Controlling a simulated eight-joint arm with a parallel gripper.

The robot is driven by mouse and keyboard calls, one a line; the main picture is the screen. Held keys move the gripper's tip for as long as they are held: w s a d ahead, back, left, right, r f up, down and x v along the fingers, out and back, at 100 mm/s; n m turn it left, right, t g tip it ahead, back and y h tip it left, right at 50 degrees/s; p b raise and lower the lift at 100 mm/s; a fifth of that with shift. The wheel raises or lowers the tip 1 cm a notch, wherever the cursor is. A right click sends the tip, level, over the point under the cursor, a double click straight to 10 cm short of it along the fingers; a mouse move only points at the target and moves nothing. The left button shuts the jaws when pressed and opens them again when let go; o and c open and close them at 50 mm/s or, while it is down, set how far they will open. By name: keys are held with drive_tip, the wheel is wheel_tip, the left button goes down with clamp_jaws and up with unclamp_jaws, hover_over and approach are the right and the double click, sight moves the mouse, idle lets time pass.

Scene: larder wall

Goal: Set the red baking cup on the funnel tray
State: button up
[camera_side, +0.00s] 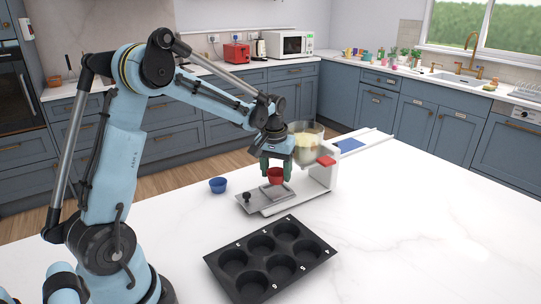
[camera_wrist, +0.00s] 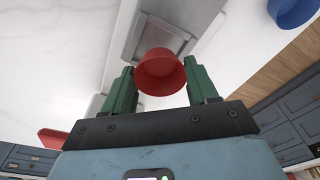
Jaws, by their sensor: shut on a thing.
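The red baking cup (camera_side: 276,176) is held upright between the green fingers of my gripper (camera_side: 276,170). It also shows in the wrist view (camera_wrist: 160,73), with a finger on each side. My gripper (camera_wrist: 161,88) is shut on it. The grey funnel tray (camera_side: 255,199), with a black knob at its near end, lies in front of the white dispenser. The cup is over the far part of this tray; I cannot tell whether its base touches it. The tray (camera_wrist: 148,40) shows behind the cup in the wrist view.
A blue cup (camera_side: 218,185) stands on the white counter left of the tray. A black muffin tin (camera_side: 293,252) with several empty wells lies in front. The dispenser with a clear funnel (camera_side: 308,146) and red part (camera_side: 326,160) stands right behind my gripper. The counter at right is clear.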

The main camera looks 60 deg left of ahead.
sight(276, 181)
drive_tip(key=shift+f, duration=1.55)
drive_tip(key=shift+f, duration=0.2)
drive_tip(key=o, duration=1.1)
drive_tip(key=shift+d, duration=0.15)
drive_tip(key=shift+r, duration=0.1)
